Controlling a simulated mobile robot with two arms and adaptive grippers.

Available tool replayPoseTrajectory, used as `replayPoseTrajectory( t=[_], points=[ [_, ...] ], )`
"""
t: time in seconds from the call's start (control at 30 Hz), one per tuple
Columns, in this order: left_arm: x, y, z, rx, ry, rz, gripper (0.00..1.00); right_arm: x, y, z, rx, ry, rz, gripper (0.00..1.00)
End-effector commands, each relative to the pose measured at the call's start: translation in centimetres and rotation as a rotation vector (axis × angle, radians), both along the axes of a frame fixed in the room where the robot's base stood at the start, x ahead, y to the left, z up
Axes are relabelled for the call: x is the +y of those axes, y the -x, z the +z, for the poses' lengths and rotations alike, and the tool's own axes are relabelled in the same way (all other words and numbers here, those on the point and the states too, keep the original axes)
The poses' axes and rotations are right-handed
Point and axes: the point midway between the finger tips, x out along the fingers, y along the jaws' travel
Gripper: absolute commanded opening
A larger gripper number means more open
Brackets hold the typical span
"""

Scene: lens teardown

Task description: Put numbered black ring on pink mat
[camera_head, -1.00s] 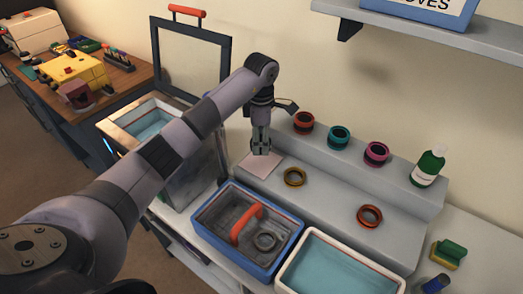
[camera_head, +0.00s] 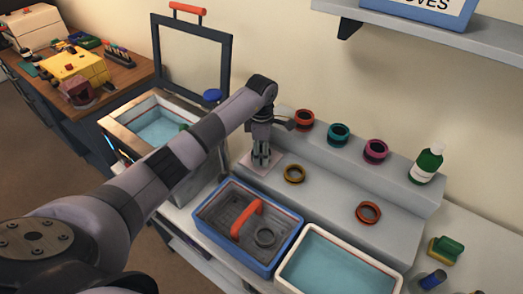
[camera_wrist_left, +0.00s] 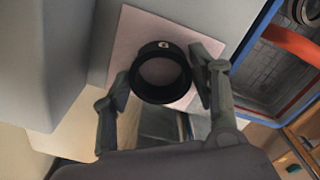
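In the left wrist view the numbered black ring (camera_wrist_left: 137,82) sits between my left fingers, with a small pale mark on its rim. Both fingers appear to touch its sides. Behind it lies the pink mat (camera_wrist_left: 124,40), which also shows in the head view (camera_head: 247,162) on the grey bench. My left gripper (camera_head: 261,162) points down over the mat, close to it, and hides part of it. I cannot tell whether the ring touches the mat. In the head view the ring is not clearly visible. My right gripper is not in view.
A blue-rimmed bin (camera_head: 203,228) with a red handle and another dark ring (camera_head: 265,238) stands in front. A white-rimmed tray (camera_head: 284,282) stands beside it. A gold ring (camera_head: 294,174) lies right of the mat. An orange-red ring (camera_head: 368,212) lies farther right; several coloured rings line the raised step.

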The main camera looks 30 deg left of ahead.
Motion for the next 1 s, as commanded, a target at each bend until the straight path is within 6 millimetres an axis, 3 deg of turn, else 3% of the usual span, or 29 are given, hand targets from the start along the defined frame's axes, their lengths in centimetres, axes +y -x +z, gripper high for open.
replayPoseTrajectory(
  t=[0.2, 0.6, 1.0],
  points=[
    [0.0, 0.0, 0.0, 0.000, 0.000, 0.000, 0.70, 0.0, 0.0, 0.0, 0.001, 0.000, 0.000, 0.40],
    [0.0, -0.1, 0.8, -0.004, 0.000, 0.000, 0.70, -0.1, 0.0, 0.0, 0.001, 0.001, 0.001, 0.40],
    [0.1, -0.1, 8.7, -0.005, -0.001, 0.001, 0.70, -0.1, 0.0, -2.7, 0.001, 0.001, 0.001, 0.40]
  ],
)
